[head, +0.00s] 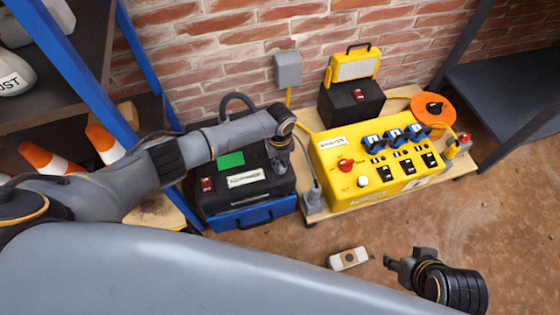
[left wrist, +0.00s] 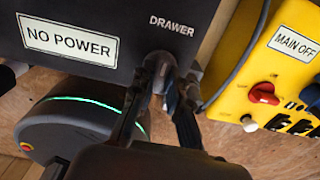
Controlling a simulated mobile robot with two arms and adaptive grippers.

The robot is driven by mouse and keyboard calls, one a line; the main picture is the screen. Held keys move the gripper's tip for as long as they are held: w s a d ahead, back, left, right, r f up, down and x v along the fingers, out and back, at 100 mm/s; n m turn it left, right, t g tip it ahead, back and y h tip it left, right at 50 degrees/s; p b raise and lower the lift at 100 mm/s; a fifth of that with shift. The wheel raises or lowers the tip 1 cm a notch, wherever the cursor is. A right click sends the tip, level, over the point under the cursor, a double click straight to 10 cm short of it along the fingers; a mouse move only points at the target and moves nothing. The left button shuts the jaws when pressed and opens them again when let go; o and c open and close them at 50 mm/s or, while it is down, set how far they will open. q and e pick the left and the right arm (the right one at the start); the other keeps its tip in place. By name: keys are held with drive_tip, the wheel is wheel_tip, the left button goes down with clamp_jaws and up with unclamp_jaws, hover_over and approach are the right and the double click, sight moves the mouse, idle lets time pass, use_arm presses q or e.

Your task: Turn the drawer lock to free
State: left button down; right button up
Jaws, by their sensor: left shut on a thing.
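The black cabinet (head: 242,178) stands against the wall with a blue drawer (head: 262,214) at its bottom, which looks closed. Its dark front, with the printed word DRAWER (left wrist: 171,25), shows in the left wrist view. My left gripper (head: 281,155) is at the cabinet's right side. In the left wrist view my left gripper (left wrist: 163,88) is shut on the dark drawer lock just below that word. The fingers mostly hide the lock, so its turned position cannot be told. My right gripper (head: 398,261) is low over the floor, apart from the cabinet; its finger opening is unclear.
A yellow power box (head: 372,160) with a red knob (head: 345,165) stands right of the cabinet. A small white box (head: 348,259) lies on the floor left of my right gripper. A blue-posted shelf (head: 75,75) stands left. Floor at the right is clear.

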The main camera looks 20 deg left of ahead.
sight(281, 164)
use_arm(q)
drive_tip(key=c, duration=1.3)
unclamp_jaws()
wheel_tip(281, 164, up, 12)
drive_tip(key=shift+s+d, duration=0.1)
